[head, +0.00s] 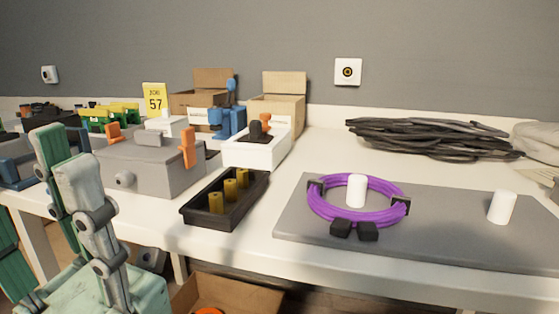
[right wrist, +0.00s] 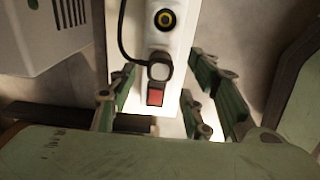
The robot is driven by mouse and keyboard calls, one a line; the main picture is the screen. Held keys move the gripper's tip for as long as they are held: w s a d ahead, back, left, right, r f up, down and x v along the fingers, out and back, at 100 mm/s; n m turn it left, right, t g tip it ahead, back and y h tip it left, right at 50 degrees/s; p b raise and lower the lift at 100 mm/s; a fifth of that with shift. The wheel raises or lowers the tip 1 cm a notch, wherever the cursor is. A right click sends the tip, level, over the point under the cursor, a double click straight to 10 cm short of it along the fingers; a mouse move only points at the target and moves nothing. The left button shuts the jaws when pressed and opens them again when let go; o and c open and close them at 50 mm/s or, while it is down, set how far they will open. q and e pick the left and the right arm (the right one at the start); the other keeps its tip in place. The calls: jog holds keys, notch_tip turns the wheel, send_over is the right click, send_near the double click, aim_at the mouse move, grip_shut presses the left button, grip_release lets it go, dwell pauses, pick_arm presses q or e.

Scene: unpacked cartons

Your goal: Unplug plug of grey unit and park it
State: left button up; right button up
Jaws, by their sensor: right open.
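A grey unit (head: 150,165) with orange upright parts and a round knob on its front stands on the table at left in the head view. In the right wrist view, a plug with a rounded grey head (right wrist: 160,67) and a black cable sits on a white strip (right wrist: 174,45), beside a red block (right wrist: 155,97). Which unit its cable serves cannot be told. My right gripper (right wrist: 160,82) is open, its green fingers either side of the plug; contact is unclear. My left gripper (head: 66,152) is before the grey unit, partly covering its left side; its opening is unclear.
On the table are a black tray (head: 190,212) with brass cylinders, a purple coil (head: 322,212) on a grey mat (head: 440,233), and black cables (head: 430,137).

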jog(key=shift+f+b, duration=0.3)
jog(key=shift+f, duration=1.4)
jog(key=shift+p, duration=0.3)
